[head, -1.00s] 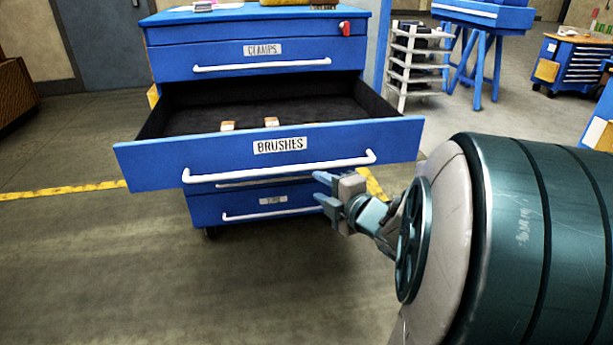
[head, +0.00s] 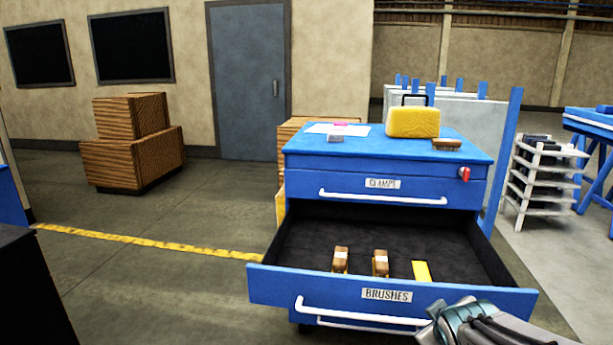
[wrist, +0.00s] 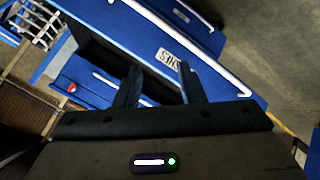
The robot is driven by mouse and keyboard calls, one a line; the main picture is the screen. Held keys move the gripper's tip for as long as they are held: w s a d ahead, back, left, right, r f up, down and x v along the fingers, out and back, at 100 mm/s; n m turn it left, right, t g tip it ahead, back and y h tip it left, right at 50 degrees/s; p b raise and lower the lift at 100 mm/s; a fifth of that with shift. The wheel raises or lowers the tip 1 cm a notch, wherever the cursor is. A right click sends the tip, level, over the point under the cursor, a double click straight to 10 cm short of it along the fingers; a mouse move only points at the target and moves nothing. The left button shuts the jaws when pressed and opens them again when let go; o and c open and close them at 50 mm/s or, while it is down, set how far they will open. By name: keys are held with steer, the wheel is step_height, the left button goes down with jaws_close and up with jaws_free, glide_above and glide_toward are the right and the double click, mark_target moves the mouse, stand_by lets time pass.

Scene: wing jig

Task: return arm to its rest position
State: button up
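My arm (head: 470,325) shows at the lower right of the head view, in front of the right end of the open drawer; its fingertips cannot be made out there. In the wrist view my gripper (wrist: 158,67) has its two dark fingers spread apart with nothing between them. The blue drawer labelled BRUSHES (head: 455,300) is pulled out, and its front and white handle also show beyond the fingers in the wrist view (wrist: 195,55). I cannot tell how far the gripper is from the handle.
Two brown brushes (head: 380,263) and a yellow item (head: 421,271) lie in the drawer. A yellow case (head: 413,122) and a brush (head: 446,144) stand on the blue cabinet (head: 300,165). A white rack (head: 540,180) is at right, wooden crates (head: 130,155) at left.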

steer(key=s+a+r+m+g+y+p, duration=0.3)
steer(key=s+a+r+m+g+p, duration=0.2)
steer(key=s+a+r+p, duration=0.4)
steer(key=shift+s+a+r+m+g+p, duration=0.35)
steer(key=shift+s+g, duration=0.25)
steer(key=shift+s, duration=0.6)
steer(key=shift+w+a, duration=0.1)
